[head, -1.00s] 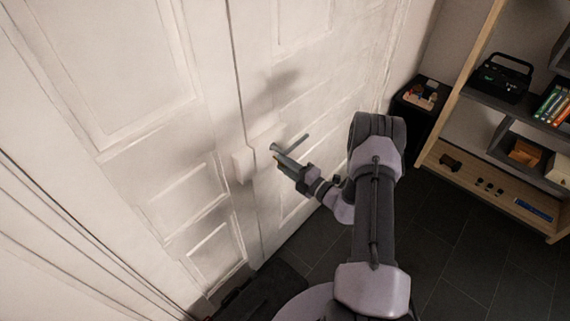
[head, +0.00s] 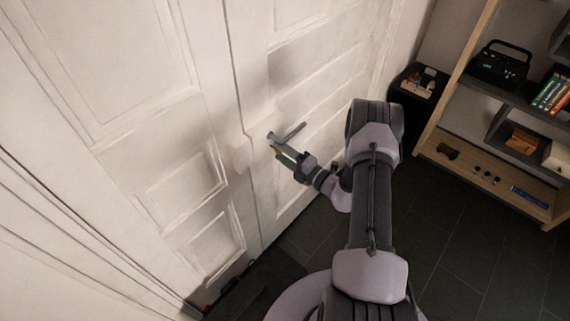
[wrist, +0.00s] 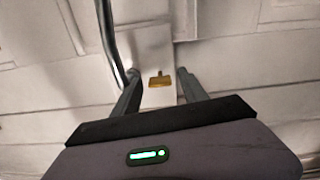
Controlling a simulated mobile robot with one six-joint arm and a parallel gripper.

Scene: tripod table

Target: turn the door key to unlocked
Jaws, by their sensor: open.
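The brass key (wrist: 160,81) sits in the pale lock plate (wrist: 154,50) on the white door (head: 190,120). Its flat bow looks wide from side to side in the wrist view. My gripper (wrist: 158,74) is open, with one finger on each side of the key and a gap on both sides. In the head view my gripper (head: 277,148) is close to the door, just below the grey lever handle (head: 293,132). The handle also shows in the wrist view (wrist: 108,42), left of the key. The key is hard to make out in the head view.
The lever handle runs close to my left finger in the wrist view. To the right stand a dark cabinet (head: 418,88) and a wooden shelf (head: 490,180) with a black radio (head: 499,65) and books. The dark floor (head: 440,240) between is clear.

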